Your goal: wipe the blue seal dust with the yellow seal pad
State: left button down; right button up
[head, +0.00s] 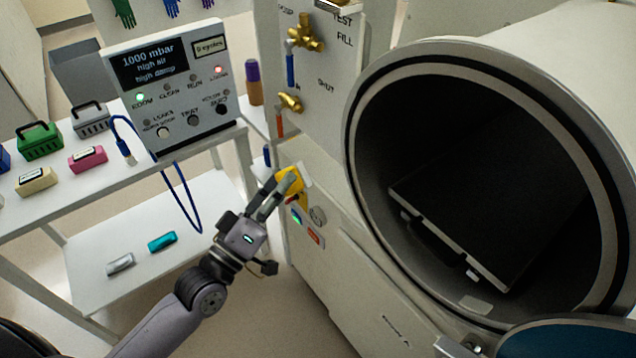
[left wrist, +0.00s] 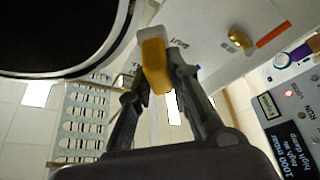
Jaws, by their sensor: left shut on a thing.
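The yellow seal pad (head: 293,184) is between the fingers of my left gripper (head: 279,189), in front of the white cabinet left of the round chamber opening. In the left wrist view the pad (left wrist: 156,66) shows a yellow body and a pale end, held between the fingertips of the gripper (left wrist: 157,72). The gripper is shut on it. The chamber's round rim (head: 352,150) is right of the pad and apart from it. I cannot make out any blue seal dust in either view. My right gripper is not in view.
The dark chamber (head: 450,130) holds a flat tray (head: 468,255). A control box (head: 178,85) with a hanging blue cable stands on the white shelf at left, beside coloured blocks. Valves (head: 303,35) stick out of the panel above the pad. A blue-faced door (head: 570,340) is at lower right.

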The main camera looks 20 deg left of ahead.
aim_at(300, 180)
pick_arm(q)
jog(key=shift+w, duration=0.15)
jog(key=shift+w+d, duration=0.15)
jog(key=shift+w, duration=0.1)
jog(key=w+d, duration=0.2)
jog(key=shift+w, duration=0.4)
jog(key=shift+w+d, duration=0.5)
jog(key=shift+w, duration=0.05)
jog(key=shift+d, duration=0.1)
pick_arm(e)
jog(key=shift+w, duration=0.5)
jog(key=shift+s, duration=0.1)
pick_arm(q)
jog(key=shift+w+d, duration=0.7)
jog(key=shift+w, duration=0.25)
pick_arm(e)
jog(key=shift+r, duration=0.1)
